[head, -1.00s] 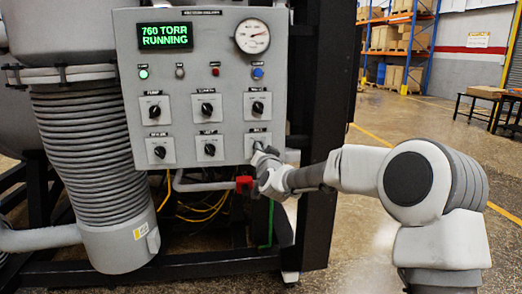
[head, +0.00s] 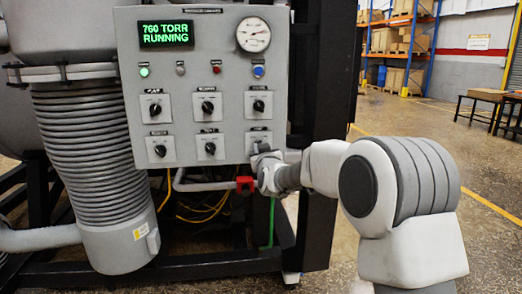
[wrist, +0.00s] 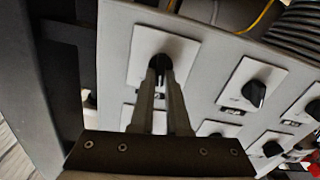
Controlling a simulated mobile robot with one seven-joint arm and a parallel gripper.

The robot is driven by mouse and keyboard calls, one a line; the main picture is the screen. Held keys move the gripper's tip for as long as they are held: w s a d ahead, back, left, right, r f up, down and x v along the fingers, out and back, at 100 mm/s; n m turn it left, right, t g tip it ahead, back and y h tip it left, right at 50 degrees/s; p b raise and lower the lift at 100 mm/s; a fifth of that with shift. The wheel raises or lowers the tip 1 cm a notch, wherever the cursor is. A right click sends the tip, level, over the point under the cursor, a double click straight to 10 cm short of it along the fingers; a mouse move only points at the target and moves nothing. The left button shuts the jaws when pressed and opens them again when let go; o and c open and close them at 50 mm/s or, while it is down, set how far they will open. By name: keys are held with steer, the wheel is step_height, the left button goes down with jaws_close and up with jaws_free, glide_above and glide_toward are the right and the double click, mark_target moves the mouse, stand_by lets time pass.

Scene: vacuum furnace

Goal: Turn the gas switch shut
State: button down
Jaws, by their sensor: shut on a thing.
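The switch at the lower right of the grey control panel (head: 222,70) sits on a white plate (head: 258,136), which also shows in the wrist view (wrist: 185,60). Its label is too small to read, so I cannot confirm that it is the gas switch. My gripper (head: 260,152) is at this switch. In the wrist view my gripper's fingers (wrist: 160,72) are shut on its dark knob (wrist: 158,64). The fingers hide most of the knob, so I cannot tell its exact angle.
Several other black rotary switches are close by, including the lower middle one (head: 210,148) and the one above (head: 259,105). A red valve handle (head: 245,185) and pipe lie just below the panel. A black frame post (head: 325,120) stands to the right. The floor (head: 480,160) right of my arm is clear.

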steer(key=shift+a+f+n+b, duration=0.1)
steer(key=shift+n+b, duration=0.2)
steer(key=shift+n, duration=1.7)
steer(key=c, duration=0.9)
jaws_free()
steer(key=p+v, duration=0.1)
steer(key=v, duration=1.6)
steer(key=shift+s+p, duration=0.2)
steer(key=shift+p, duration=0.15)
